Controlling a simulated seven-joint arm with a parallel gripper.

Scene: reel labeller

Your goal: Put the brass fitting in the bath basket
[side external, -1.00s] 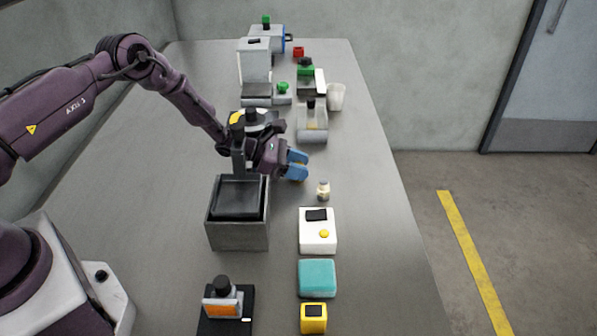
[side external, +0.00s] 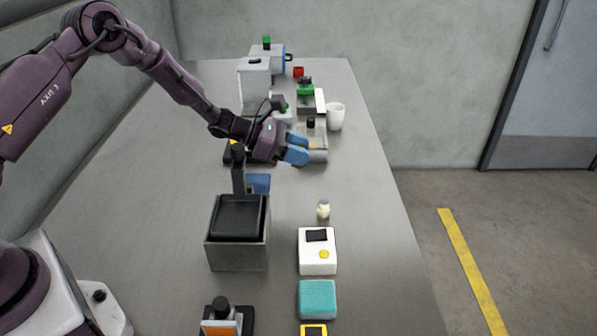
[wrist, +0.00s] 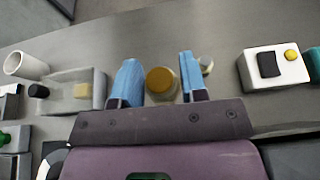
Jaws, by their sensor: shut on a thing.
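The brass fitting (wrist: 161,83) shows as a round golden top between the blue fingers of my gripper (wrist: 157,80) in the wrist view. My gripper is shut on it. The bath (side external: 236,257) is a grey open box. The dark basket (side external: 238,217) sits inside it, with an upright dark handle (side external: 238,175) at its far side. The basket's inside is hard to make out.
A small cream-topped bottle (side external: 323,209), a white box with a yellow button (side external: 317,262) and a teal block (side external: 317,300) line the right side. A clear-fronted fixture (side external: 318,156) and white cup (side external: 336,117) stand beyond my gripper. The table left of the bath is clear.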

